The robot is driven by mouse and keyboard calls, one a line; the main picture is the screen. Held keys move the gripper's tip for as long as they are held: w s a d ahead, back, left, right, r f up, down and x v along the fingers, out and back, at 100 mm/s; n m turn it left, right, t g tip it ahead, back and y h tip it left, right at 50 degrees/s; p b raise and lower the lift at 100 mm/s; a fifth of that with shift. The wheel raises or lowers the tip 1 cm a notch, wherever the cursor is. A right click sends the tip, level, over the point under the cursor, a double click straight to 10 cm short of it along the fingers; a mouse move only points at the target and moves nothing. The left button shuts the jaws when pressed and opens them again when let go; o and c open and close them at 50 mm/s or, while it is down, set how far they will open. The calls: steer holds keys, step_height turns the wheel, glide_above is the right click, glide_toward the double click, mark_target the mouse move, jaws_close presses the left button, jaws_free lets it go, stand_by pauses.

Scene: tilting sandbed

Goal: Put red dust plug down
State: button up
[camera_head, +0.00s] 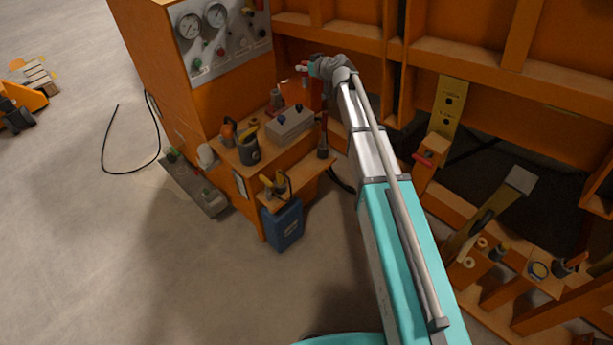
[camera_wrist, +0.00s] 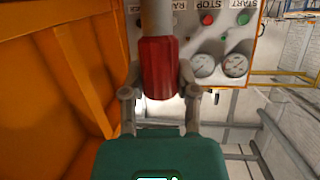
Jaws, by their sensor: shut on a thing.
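The red dust plug (camera_wrist: 160,70) is between the two fingers of my gripper (camera_wrist: 160,92) in the wrist view. A grey cylinder (camera_wrist: 157,18) runs from the plug's far end to the top edge of the picture. I cannot tell whether it is part of the plug. In the head view my gripper (camera_head: 307,69) is small, at the end of my arm above the back of the orange side shelf. A small patch of red shows at its tip. From these views I cannot tell whether the plug touches anything below.
The orange cabinet has a gauge panel (camera_head: 220,38). Its shelf holds a grey box (camera_head: 291,123), a dark cup (camera_head: 248,151) and a bottle (camera_head: 277,99). A blue canister (camera_head: 284,225) is below the shelf. An orange frame wall (camera_head: 455,58) stands right of my gripper.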

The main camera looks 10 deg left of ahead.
steer(key=s+f+b, duration=0.3)
steer(key=f+b, duration=0.9)
steer(key=s+f+b, duration=0.3)
steer(key=f+b, duration=0.8)
steer(key=f, duration=0.1)
steer(key=s+f+b, duration=0.3)
steer(key=f+b, duration=0.9)
steer(key=f, duration=0.1)
steer(key=shift+s+b, duration=0.3)
steer(key=shift+b, duration=0.05)
steer(key=shift+r, duration=0.1)
steer(key=w+f+b, duration=0.9)
steer(key=w, duration=0.4)
steer(key=shift+w+a, duration=0.1)
steer(key=shift+f, duration=0.1)
steer(key=f+b, duration=0.2)
steer(key=w+f+b, duration=0.1)
steer(key=f+b, duration=0.1)
steer(key=shift+s, duration=0.1)
